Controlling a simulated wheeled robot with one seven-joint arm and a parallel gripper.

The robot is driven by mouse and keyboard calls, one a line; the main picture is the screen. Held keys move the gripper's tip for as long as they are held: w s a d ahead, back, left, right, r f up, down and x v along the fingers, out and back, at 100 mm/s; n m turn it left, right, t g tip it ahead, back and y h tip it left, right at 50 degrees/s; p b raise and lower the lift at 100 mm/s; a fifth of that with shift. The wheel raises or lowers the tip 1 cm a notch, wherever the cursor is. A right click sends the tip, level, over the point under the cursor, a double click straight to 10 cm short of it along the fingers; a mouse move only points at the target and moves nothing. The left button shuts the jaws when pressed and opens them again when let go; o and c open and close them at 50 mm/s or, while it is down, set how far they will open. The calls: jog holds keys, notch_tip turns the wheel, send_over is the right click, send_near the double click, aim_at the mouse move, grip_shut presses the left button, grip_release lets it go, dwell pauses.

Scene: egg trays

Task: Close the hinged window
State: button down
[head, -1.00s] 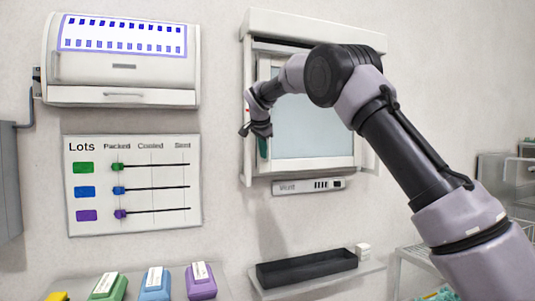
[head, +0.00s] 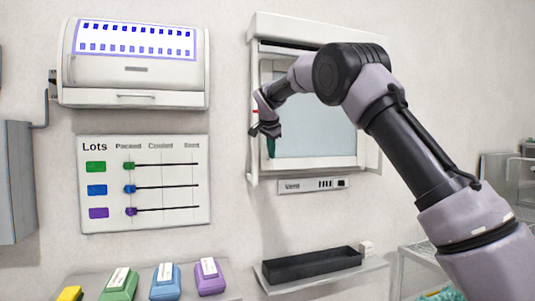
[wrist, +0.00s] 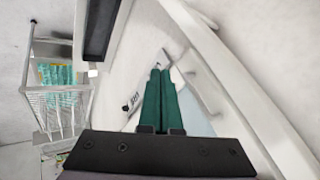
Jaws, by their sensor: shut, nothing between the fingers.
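The hinged window (head: 318,132) is on the wall right of centre in the head view, with a white frame and a pale blue-grey pane. A dark gap shows along its top under a white hood. I cannot tell how far its sash stands from the frame. My gripper (head: 271,148) is in front of the left side of the window, fingers pointing down. Its green fingers (wrist: 160,100) are together with nothing between them in the wrist view. The pale pane (wrist: 192,112) shows behind them there. Whether they touch the window is unclear. My arm hides its upper right part.
A label strip (head: 313,185) is below the window. A black tray (head: 310,268) rests on a shelf lower down. A Lots board (head: 145,224) and a white cabinet (head: 135,99) are on the wall to the left. A wire rack (wrist: 45,100) shows in the wrist view.

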jog(key=a+v, duration=0.1)
jog(key=v, duration=0.8)
jog(key=s+d+r+n+g+y, duration=0.1)
jog(key=s+d, duration=0.8)
jog(key=d, duration=0.2)
jog(key=s+d+r+n+y, duration=0.1)
jog(key=s+d, duration=0.8)
jog(key=d, duration=0.3)
jog(key=s+d+f+n, duration=0.1)
jog(key=s+d+f, duration=0.1)
jog(key=s+f, duration=0.2)
jog(key=s+d+f+n, duration=0.1)
jog(key=s+f, duration=0.3)
jog(key=s, duration=0.7)
jog(key=s+d+f+n, duration=0.1)
jog(key=s+d+f, duration=0.2)
jog(key=s+f, duration=0.2)
jog(key=shift+s+t, duration=0.4)
jog(key=shift+s, duration=0.85)
jog(key=shift+d, duration=0.15)
